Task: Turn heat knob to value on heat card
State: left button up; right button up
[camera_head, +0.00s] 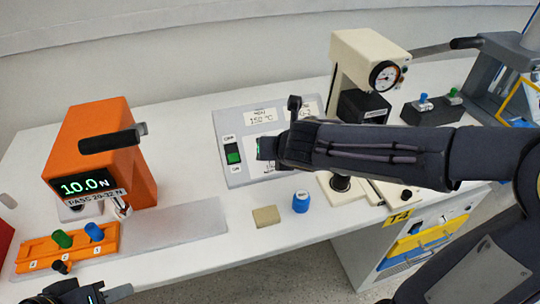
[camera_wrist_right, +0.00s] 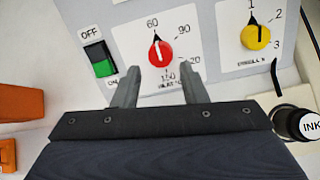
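In the right wrist view the red heat knob (camera_wrist_right: 160,53) sits on a white dial plate marked 60, 90, 120 and 150. Its pointer is up, near 60. My right gripper (camera_wrist_right: 161,86) is open, its two fingers apart and empty, with the tips just below the knob. In the head view my right gripper (camera_head: 268,147) is over the panel and hides the knob. A card (camera_head: 263,117) on the panel reads 150 °C. My left gripper (camera_head: 105,296) is partly cut off at the bottom left edge.
A yellow knob (camera_wrist_right: 256,37) marked 1 to 3 is right of the red one. A green rocker switch (camera_wrist_right: 102,60) is to its left. A blue-capped item (camera_head: 301,202) and a beige block (camera_head: 266,216) stand before the panel. An orange machine (camera_head: 88,140) stands left.

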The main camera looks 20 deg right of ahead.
jog(key=shift+b+x, duration=0.6)
jog(key=shift+x, duration=1.75)
jog(key=shift+d, duration=0.1)
jog(key=shift+c, duration=0.3)
jog(key=c, duration=0.6)
jog(key=shift+c, duration=0.2)
